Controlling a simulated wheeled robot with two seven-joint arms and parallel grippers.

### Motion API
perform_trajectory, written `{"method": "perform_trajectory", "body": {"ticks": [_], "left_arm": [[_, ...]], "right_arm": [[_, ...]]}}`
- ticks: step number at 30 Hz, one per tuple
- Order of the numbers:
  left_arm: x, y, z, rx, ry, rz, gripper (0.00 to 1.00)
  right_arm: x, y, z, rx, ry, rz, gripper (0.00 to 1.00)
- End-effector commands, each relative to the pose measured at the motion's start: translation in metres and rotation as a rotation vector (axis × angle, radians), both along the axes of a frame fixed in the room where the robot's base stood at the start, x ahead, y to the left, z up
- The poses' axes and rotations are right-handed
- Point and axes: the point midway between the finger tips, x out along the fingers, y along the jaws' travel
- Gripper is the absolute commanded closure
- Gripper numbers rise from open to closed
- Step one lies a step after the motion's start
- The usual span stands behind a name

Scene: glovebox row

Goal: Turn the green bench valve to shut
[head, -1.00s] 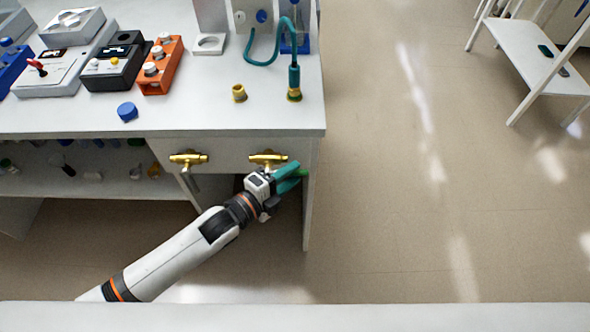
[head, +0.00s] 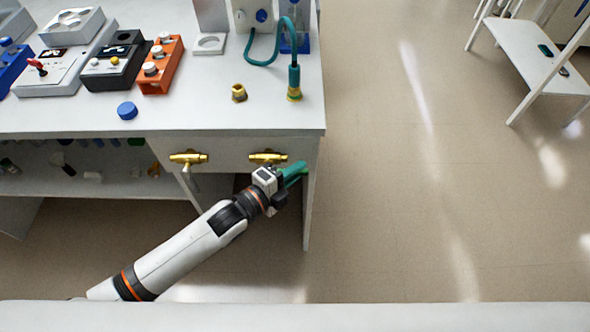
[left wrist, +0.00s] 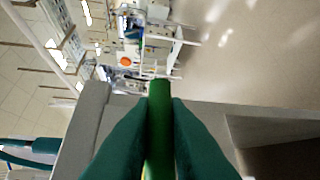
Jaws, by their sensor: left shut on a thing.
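The bench valve on the right is a brass body (head: 267,157) on the front panel under the worktop. Its green handle (left wrist: 160,130) shows in the left wrist view as a straight green bar running between my fingers. In the head view the handle is mostly hidden by my gripper, so its exact angle is hard to tell there. My left gripper (head: 295,171), with teal fingers, is shut on the green handle, just right of and below the brass body. My right gripper is in neither view.
A second brass valve (head: 188,157) with a grey handle hanging down is to the left. The bench top (head: 190,117) carries an orange box (head: 160,66), a blue cap (head: 127,110), a brass fitting (head: 239,93) and a teal hose (head: 294,76). Open floor lies to the right.

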Motion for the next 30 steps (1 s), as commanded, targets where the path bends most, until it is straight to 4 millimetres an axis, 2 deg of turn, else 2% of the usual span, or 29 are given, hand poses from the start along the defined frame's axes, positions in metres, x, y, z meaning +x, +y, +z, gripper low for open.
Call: {"method": "perform_trajectory", "body": {"ticks": [5, 11, 30], "left_arm": [[0.000, 0.000, 0.000, 0.030, 0.001, 0.000, 1.00], [0.000, 0.001, -0.003, 0.128, 0.001, 0.000, 1.00], [0.000, 0.015, -0.033, 0.711, 0.001, 0.000, 1.00]], "right_arm": [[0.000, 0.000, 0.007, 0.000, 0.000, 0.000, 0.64], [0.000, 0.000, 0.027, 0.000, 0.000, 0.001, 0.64], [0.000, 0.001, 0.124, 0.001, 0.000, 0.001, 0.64]]}}
